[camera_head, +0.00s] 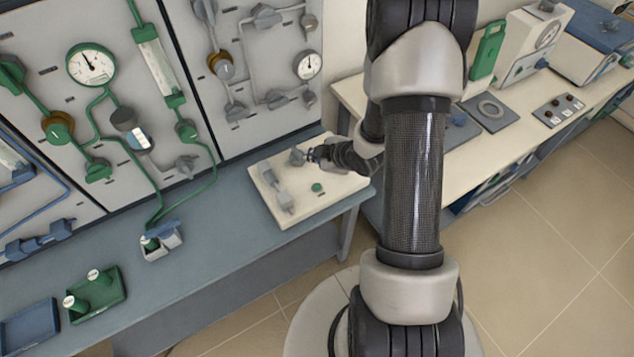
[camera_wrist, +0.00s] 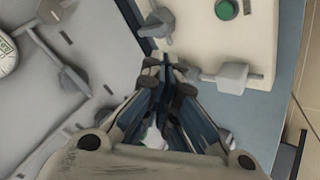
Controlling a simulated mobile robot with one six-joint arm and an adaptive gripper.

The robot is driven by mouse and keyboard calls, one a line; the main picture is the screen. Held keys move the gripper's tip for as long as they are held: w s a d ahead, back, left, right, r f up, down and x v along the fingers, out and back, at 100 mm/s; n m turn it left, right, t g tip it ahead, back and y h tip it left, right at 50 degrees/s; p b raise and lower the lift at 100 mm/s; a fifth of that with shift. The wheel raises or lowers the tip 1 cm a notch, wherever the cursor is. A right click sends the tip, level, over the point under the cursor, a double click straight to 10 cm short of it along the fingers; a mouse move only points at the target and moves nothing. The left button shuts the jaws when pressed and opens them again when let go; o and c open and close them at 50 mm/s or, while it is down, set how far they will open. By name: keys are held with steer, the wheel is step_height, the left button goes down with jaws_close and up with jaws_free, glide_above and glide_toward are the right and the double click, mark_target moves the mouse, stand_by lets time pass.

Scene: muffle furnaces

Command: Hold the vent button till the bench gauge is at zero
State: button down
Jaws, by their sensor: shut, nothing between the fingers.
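A white board (camera_head: 340,187) lies on the blue-grey bench, with a round green button (camera_head: 317,187) on it. The button also shows at the top edge of the wrist view (camera_wrist: 227,9). My gripper (camera_head: 310,155) is shut and empty at the board's far side, close beside a grey fitting (camera_head: 297,157); I cannot tell whether they touch. It is apart from the green button. A small round gauge (camera_head: 308,66) and a larger green-rimmed gauge (camera_head: 91,64) are on the wall panels. Neither is marked as the bench gauge, and their readings are too small to tell.
More grey fittings (camera_head: 285,203) stand on the board's left side. A green tray (camera_head: 97,294) with bottles, a blue tray (camera_head: 30,325) and a small holder (camera_head: 161,243) are on the bench at left. A cream table (camera_head: 475,140) with instruments is at right.

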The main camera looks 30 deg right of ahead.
mark_target(315, 188)
steer(key=shift+s+a+f+y, duration=0.15)
steer(key=shift+f, duration=0.25)
steer(key=shift+s+a+f+y, duration=0.15)
steer(key=shift+f, duration=0.2)
step_height(315, 188, down, 9)
steer(key=b, duration=0.6)
steer(key=shift+r+b, duration=0.1)
steer(key=shift+b, duration=0.25)
stand_by(0.8)
steer(key=shift+f+b, duration=0.45)
steer(key=shift+f+b, duration=0.45)
steer(key=shift+b, duration=0.05)
stand_by(0.5)
stand_by(2.1)
steer(key=shift+r+p, duration=0.65)
steer(key=shift+r, duration=0.25)
